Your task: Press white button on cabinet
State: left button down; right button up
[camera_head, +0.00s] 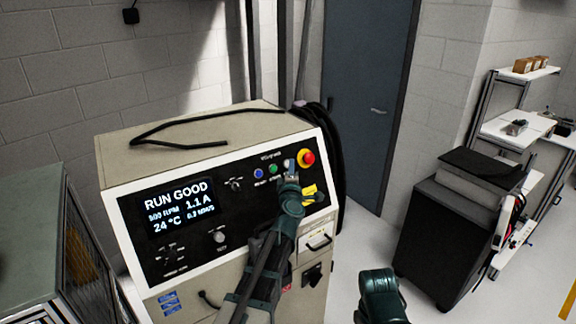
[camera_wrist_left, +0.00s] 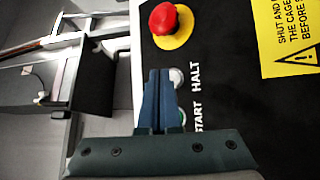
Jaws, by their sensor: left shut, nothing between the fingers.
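The cabinet (camera_head: 140,150) is a beige machine with a black sloped panel. The white button (camera_head: 286,163) sits on the panel's upper right, left of the red knob. In the left wrist view the white button (camera_wrist_left: 178,77) is partly hidden behind my fingers, beside the printed word HALT. My left gripper (camera_head: 291,173) is shut and empty, with its tips close to the white button; they also show in the wrist view (camera_wrist_left: 158,78). I cannot tell whether they touch it. My right gripper is out of view; only a part of my right arm shows at the bottom.
A red emergency knob (camera_head: 307,157) on a yellow ring is just right of the button. Green (camera_head: 273,169) and blue (camera_head: 258,174) buttons lie to the left. A yellow warning label (camera_wrist_left: 290,42) is nearby. A black cable (camera_head: 180,143) lies on the cabinet top.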

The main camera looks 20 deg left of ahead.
pick_arm(q)
jog(key=shift+w+a+f, duration=0.1)
dwell(0.6)
jog(key=shift+w+a+f, duration=0.1)
jog(key=shift+w+a, duration=0.05)
jog(key=shift+a, duration=0.1)
dwell(0.5)
jog(key=shift+s+d+r, duration=0.2)
jog(key=shift+s+d, duration=0.05)
jog(key=shift+d, duration=0.1)
dwell(0.4)
jog(key=s+d+r+p, duration=0.2)
jog(key=s+d, duration=0.1)
jog(key=d, duration=0.1)
jog(key=shift+s+d+r, duration=0.15)
jog(key=shift+s+r, duration=0.05)
jog(key=shift+r, duration=0.1)
